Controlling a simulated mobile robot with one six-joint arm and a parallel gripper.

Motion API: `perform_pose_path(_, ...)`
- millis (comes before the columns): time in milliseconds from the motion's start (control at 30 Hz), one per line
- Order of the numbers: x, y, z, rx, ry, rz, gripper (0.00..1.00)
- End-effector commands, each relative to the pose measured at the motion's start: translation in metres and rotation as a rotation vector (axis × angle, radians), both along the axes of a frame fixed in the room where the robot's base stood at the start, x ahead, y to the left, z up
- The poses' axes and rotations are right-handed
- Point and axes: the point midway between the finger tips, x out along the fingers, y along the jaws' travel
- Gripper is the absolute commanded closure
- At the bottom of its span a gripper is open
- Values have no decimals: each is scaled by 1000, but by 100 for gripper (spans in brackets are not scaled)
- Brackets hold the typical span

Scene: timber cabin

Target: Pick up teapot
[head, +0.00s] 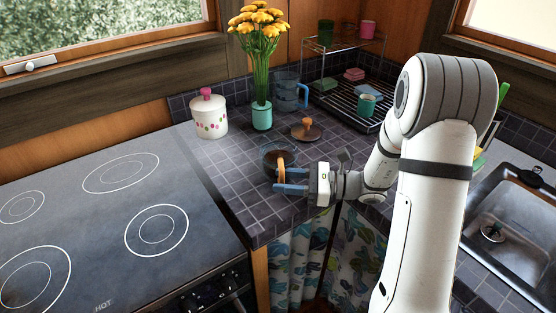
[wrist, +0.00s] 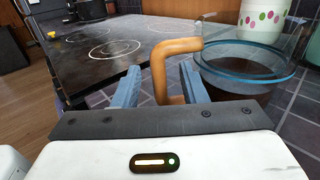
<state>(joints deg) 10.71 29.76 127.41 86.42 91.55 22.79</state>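The teapot (head: 270,160) is a clear glass pot with dark contents and an orange-brown handle, standing on the dark tiled counter. In the wrist view its glass body (wrist: 245,62) with a blue-tinted rim is at the right, and its curved handle (wrist: 160,65) comes down between my fingers. My gripper (head: 284,181) reaches in from the right at the handle. In the wrist view my gripper (wrist: 158,82) is open, with one blue-grey finger on each side of the handle. A gap shows at the left finger; contact at the right finger is unclear.
A brown-knobbed lid-like piece (head: 305,129), a blue pitcher (head: 290,92), a flower vase (head: 262,116) and a dotted white jar (head: 209,115) stand behind. A dish rack (head: 352,103) is at the back right, a stove (head: 100,230) left, a sink (head: 510,222) right.

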Motion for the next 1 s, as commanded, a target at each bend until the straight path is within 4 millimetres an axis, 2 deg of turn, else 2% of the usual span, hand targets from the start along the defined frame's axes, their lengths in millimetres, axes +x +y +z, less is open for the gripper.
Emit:
perform_pose_path(100, 1, 19, 1, 0, 1, 5, 62)
perform_pose_path(200, 3, 27, 0, 0, 1, 3, 62)
perform_pose_path(467, 3, 30, 0, -1, 0, 1, 62)
perform_pose_path(933, 3, 29, 0, -1, 0, 2, 100)
perform_pose_path(1000, 3, 29, 0, -1, 0, 2, 100)
